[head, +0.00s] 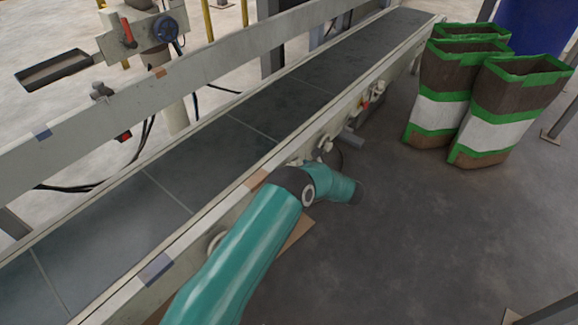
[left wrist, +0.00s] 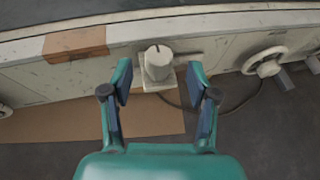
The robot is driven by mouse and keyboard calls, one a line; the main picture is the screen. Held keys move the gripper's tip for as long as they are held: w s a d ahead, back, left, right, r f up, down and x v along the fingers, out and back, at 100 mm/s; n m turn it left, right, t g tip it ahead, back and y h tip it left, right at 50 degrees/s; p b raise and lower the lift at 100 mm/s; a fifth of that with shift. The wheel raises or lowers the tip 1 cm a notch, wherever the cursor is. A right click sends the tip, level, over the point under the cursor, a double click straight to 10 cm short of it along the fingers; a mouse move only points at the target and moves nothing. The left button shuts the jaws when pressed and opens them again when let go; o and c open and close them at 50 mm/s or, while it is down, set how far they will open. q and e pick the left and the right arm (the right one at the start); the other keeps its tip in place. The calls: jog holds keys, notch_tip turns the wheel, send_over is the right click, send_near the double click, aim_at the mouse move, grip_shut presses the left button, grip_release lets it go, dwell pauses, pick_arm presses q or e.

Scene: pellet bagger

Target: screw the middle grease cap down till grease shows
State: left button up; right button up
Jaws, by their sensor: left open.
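In the left wrist view, a pale round grease cap (left wrist: 158,64) with a small dark mark at its top edge sits on a bracket on the conveyor's side. My left gripper (left wrist: 160,82) is open, with a finger to either side of the cap's lower part. The fingers look apart from the cap; how far they reach along it is unclear. No grease shows around the cap. In the head view, a teal arm (head: 240,255) of mine reaches to the conveyor's near side; its gripper and the cap cannot be made out there. My right gripper is not in view.
A pale handwheel (left wrist: 265,62) is right of the cap, and an orange-brown patch (left wrist: 75,44) is left of it. The conveyor belt (head: 190,155) runs behind the near rail. Bags (head: 510,110) stand on the floor at right. The floor (head: 430,240) before them is clear.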

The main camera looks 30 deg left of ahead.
aim_at(292, 164)
pick_arm(q)
jog(key=shift+b+x, duration=0.4)
jog(key=shift+x, duration=2)
